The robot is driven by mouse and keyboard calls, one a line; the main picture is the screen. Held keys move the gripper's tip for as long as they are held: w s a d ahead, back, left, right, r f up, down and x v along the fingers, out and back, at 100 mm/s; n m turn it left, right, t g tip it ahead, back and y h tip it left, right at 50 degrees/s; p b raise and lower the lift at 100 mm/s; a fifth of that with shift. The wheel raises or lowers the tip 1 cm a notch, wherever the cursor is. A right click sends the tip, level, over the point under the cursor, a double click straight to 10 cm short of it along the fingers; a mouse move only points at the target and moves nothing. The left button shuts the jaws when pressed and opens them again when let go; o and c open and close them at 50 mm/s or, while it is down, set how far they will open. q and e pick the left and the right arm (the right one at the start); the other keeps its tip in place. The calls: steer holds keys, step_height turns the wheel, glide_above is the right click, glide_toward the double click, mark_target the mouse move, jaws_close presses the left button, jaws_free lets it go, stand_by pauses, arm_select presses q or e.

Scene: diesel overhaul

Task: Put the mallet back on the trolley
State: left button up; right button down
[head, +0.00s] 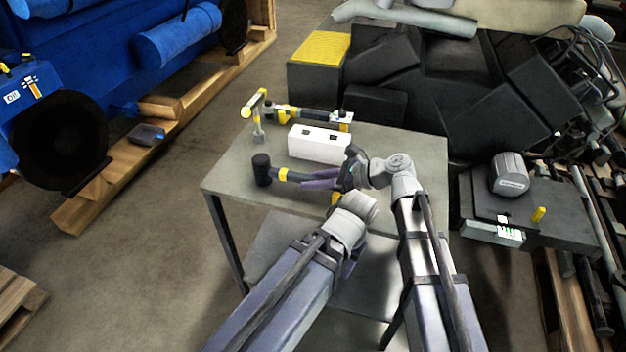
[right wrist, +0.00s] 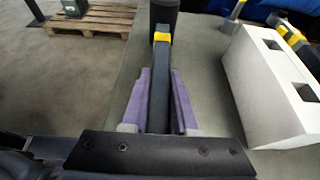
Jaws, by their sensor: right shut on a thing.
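The mallet has a black head (head: 261,169) and a dark handle with a yellow band. It lies level over the left front part of the grey trolley top (head: 225,180); I cannot tell whether it touches the top. My right gripper (head: 308,179) is shut on the handle. In the right wrist view the handle (right wrist: 159,75) runs between the purple fingers (right wrist: 157,100), and the head (right wrist: 165,14) points away. My left arm reaches the trolley's front edge; its fingers are hidden behind its own wrist.
A white block with two slots (head: 318,144) stands just behind the mallet. A hammer (head: 257,117) and another yellow-and-black tool (head: 310,114) are at the trolley's back. A black machine with a yellow top (head: 320,47) stands behind. The trolley top's left front corner is bare.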

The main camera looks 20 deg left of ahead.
steer(key=shift+f, duration=0.4)
steer(key=c, duration=0.6)
jaws_free()
steer(key=p+v, duration=0.2)
steer(key=v, duration=0.4)
steer(key=shift+d+r, duration=0.3)
steer(key=shift+d+r+p, duration=0.1)
steer(key=shift+d+p, duration=0.25)
steer(key=shift+d, duration=0.2)
steer(key=shift+r, duration=0.1)
